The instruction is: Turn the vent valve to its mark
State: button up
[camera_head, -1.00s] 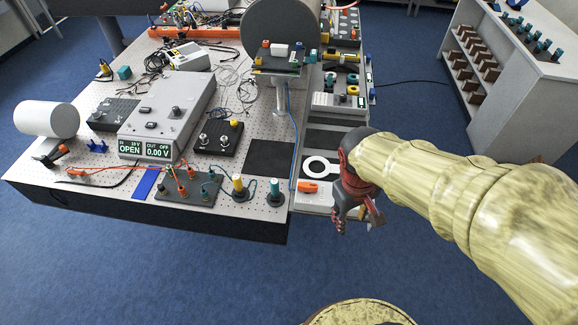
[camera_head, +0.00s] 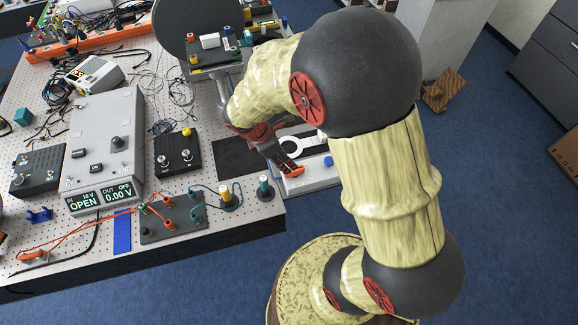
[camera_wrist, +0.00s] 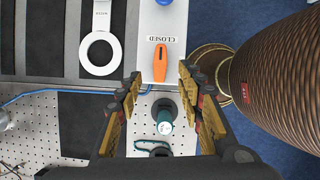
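An orange lever (camera_wrist: 159,62) lies on a light panel (camera_wrist: 176,20) beside the printed word CLOSED; I take it for the vent valve. Its lower end in the wrist view lies between the fingertips of my gripper (camera_wrist: 160,80), which are apart with nothing held. Whether they touch the lever cannot be told. In the head view my gripper (camera_head: 283,160) is over the table's right front corner, right by the orange lever (camera_head: 293,171), partly covering it. No separate mark for the lever can be made out.
A white ring (camera_wrist: 100,53) lies on a dark strip left of the lever. A blue knob (camera_wrist: 164,2) is beyond the CLOSED print. A power supply (camera_head: 105,150) with red leads is further left.

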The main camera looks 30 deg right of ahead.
aim_at(295, 172)
jog(key=shift+d+f, duration=0.1)
jog(key=shift+f, duration=0.45)
jog(key=b+x, duration=0.1)
jog(key=x, duration=0.5)
jog(key=shift+s+d+f, duration=0.1)
jog(key=shift+d+f, duration=0.1)
jog(key=shift+f, duration=0.05)
jog(key=shift+c, duration=1.3)
grip_shut()
